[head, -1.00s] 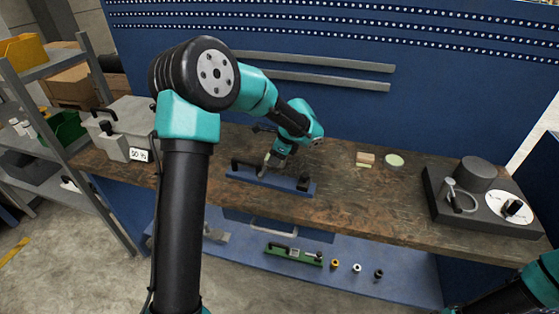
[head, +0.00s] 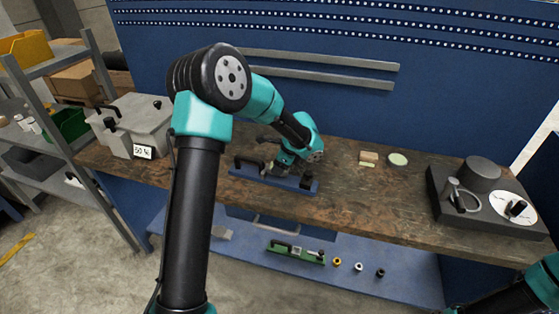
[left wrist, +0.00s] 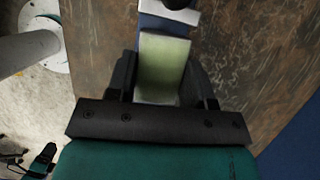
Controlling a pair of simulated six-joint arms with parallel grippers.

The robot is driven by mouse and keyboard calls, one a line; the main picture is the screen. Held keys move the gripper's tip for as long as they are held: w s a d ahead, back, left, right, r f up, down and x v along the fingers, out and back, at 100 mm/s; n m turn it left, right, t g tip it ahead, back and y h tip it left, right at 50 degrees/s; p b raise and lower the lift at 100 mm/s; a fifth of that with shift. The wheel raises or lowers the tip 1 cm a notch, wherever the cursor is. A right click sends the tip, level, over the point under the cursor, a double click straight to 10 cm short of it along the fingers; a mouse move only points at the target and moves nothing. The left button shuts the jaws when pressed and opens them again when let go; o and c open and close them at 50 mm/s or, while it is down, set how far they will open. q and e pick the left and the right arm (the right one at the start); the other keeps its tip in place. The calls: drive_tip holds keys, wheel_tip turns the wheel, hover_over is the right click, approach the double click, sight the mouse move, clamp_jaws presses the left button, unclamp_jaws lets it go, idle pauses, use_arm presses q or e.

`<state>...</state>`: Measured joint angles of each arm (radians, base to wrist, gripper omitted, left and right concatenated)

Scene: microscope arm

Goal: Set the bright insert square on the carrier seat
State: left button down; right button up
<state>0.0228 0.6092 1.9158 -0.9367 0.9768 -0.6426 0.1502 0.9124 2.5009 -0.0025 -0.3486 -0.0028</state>
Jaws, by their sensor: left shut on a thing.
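My left gripper (head: 283,172) is shut on a pale yellow-green block, the bright insert (left wrist: 163,65), which shows between the two dark fingers in the left wrist view. The blue carrier (head: 303,188) is a long bar on the bench with a black handle at its left and a black block at its right. My left gripper is low over its middle. The insert's underside and the seat are hidden, so I cannot tell whether they touch. My right arm shows at the lower right edge of the head view; its fingers cannot be made out.
A small wooden block (head: 369,156) and a pale green disc (head: 397,159) lie behind and right of the carrier. A dark instrument base (head: 487,212) stands at the right. A grey case (head: 135,122) stands at the left. The shelf below holds a green fixture (head: 296,252) and several small rings.

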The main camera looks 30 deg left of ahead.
use_arm(q)
drive_tip(key=shift+f, duration=0.9)
drive_tip(key=shift+f, duration=0.6)
drive_tip(key=shift+c, duration=2.2)
unclamp_jaws()
drive_tip(key=v, duration=1.7)
drive_tip(key=shift+d, duration=0.2)
drive_tip(key=shift+w+r, duration=0.1)
